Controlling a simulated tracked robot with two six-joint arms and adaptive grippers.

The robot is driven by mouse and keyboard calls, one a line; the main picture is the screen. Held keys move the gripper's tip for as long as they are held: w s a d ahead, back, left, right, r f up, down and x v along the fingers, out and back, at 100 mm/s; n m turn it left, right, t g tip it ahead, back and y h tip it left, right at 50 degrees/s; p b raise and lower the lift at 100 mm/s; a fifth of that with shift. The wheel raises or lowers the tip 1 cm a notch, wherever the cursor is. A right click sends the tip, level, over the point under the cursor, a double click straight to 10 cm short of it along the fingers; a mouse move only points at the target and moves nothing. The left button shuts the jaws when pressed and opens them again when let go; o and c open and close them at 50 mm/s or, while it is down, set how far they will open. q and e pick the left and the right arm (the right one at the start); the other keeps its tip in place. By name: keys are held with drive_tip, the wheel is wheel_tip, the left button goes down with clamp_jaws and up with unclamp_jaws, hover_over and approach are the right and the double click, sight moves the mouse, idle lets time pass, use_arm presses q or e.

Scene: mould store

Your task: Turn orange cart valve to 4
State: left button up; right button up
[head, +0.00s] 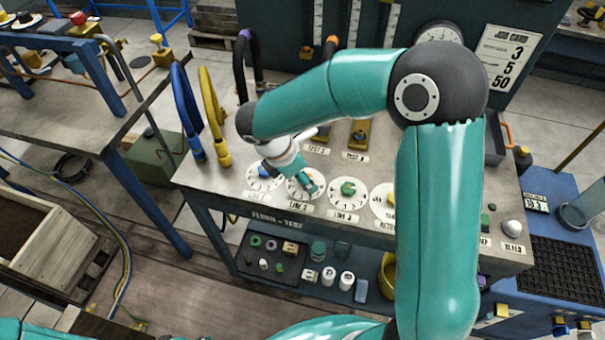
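A row of round white numbered dials runs along the front of the steel bench top. The second dial from the left (292,194), labelled LINE 2, is partly covered by my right gripper (307,183), which points down at its middle. A small reddish-orange patch shows by the fingertips; the rest of the knob is hidden, so its setting is not readable. The fingers are too small and covered to tell whether they are closed on it. My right arm arches in from the lower right. My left gripper is out of view.
Beside it are a dial with a blue knob (264,171) and one with a green knob (348,188). Blue (185,112) and yellow (213,115) hoses stand at the bench's left. A lower shelf holds small parts.

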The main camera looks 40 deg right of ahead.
clamp_jaws()
